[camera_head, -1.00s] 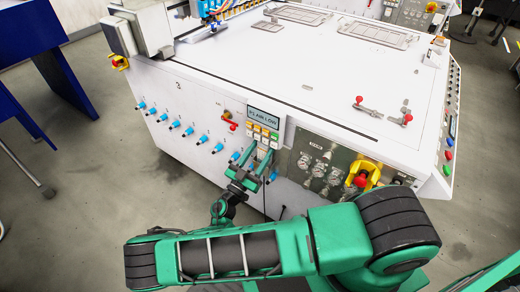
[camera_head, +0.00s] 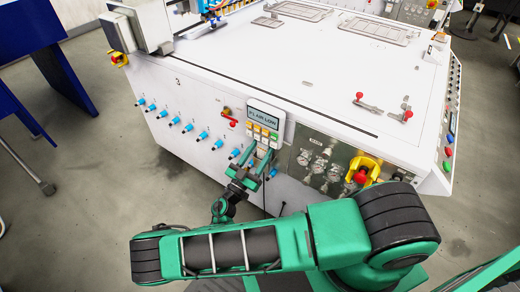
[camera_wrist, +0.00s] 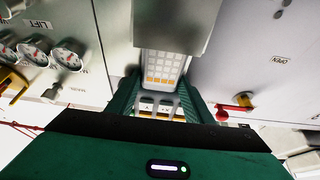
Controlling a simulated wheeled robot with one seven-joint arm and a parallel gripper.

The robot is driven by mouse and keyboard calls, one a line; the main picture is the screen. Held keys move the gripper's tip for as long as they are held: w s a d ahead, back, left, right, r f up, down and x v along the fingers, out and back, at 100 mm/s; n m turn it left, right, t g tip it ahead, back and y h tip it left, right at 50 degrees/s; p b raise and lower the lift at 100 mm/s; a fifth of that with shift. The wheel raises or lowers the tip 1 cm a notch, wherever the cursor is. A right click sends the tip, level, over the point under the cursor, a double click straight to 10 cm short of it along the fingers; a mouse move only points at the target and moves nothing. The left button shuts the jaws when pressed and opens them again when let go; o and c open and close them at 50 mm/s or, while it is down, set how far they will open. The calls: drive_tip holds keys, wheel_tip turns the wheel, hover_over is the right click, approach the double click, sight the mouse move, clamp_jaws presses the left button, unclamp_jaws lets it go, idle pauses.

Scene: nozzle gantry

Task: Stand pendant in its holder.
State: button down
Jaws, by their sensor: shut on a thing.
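The pendant (camera_head: 265,113) is a grey box with a lit screen and rows of white, yellow and green buttons. It is roughly upright in front of the white machine's side panel, screen facing my head camera. My gripper (camera_head: 260,157) is shut on its lower part from below. In the wrist view, the pendant's keypad (camera_wrist: 163,69) shows between the green fingers of my gripper (camera_wrist: 160,101), with a grey block above it. I cannot make out the holder; the pendant may hide it. Whether the pendant touches the panel is unclear.
The white machine (camera_head: 300,70) fills the middle. Blue-tipped fittings (camera_head: 188,128) run along its panel left of the pendant. A red-handled valve (camera_head: 229,117) is close on the left. Gauges (camera_head: 318,165) and a red knob in a yellow guard (camera_head: 362,172) are on the right.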

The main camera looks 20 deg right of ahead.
drive_tip(key=c, duration=0.8)
unclamp_jaws()
drive_tip(key=v, duration=1)
drive_tip(key=shift+s+a+f, duration=0.2)
drive_tip(key=shift+a+f, duration=0.05)
drive_tip(key=shift+a, duration=0.05)
drive_tip(key=shift+s, duration=0.1)
